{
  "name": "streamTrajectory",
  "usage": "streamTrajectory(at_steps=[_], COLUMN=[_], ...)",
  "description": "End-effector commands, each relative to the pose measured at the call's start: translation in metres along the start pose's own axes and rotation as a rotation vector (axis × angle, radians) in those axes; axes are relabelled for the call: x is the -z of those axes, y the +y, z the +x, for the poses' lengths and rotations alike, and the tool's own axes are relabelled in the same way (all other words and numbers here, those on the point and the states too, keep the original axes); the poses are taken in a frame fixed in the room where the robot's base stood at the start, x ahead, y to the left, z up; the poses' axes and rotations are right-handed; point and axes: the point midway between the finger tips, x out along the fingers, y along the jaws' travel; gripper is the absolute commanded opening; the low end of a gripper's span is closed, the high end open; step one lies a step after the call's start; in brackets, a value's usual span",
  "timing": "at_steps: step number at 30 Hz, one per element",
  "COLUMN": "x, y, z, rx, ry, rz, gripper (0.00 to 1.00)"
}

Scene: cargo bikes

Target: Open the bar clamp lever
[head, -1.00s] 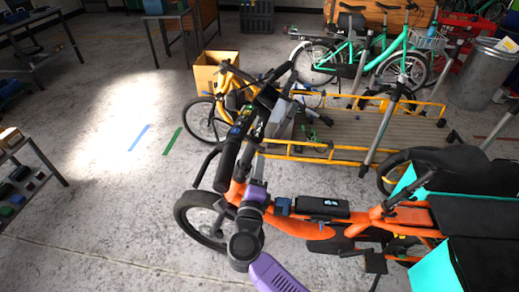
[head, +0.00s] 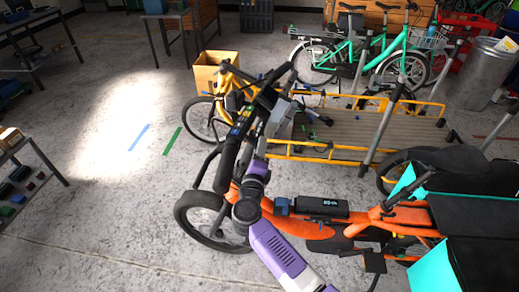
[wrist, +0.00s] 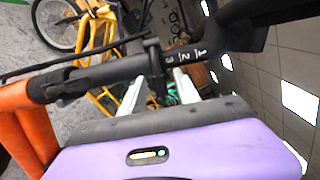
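The orange cargo bike (head: 310,228) stands in front of me, with its black handlebar (head: 240,130) at upper left. In the wrist view, a black round bar (wrist: 100,77) runs from an orange tube across the picture. A narrow dark upright piece (wrist: 156,65) crosses this bar beside a collar marked 3, 2, 1 (wrist: 187,54); it may be the bar clamp lever, but I cannot be sure. My gripper (wrist: 160,88) has two pale fingers apart, one on either side of the dark piece's lower end. I cannot tell whether they touch it. In the head view, its fingertips are hidden among the handlebar parts.
A yellow cargo bike (head: 330,152) with a long flat bed stands just behind the handlebar. A cardboard box (head: 216,72) and a green bike (head: 345,52) are farther back. The floor at left, with blue and green tape strips, is clear.

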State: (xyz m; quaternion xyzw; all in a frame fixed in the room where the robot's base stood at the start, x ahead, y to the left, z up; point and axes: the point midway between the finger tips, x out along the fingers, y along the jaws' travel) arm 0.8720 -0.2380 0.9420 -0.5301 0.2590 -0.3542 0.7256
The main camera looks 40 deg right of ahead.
Motion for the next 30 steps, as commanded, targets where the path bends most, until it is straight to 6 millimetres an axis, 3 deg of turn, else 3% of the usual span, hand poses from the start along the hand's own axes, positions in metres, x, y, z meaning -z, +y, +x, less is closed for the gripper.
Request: streamTrajectory(at_steps=[1,7,30], x=[0.0,-0.0001,-0.0003], y=[0.0,0.0,0.0005], z=[-0.0002,-0.0004,-0.0008], rx=[0.0,0.0,-0.001], ry=[0.0,0.0,-0.001], rz=[0.0,0.0,-0.001], gripper=[0.38,0.0,0.0])
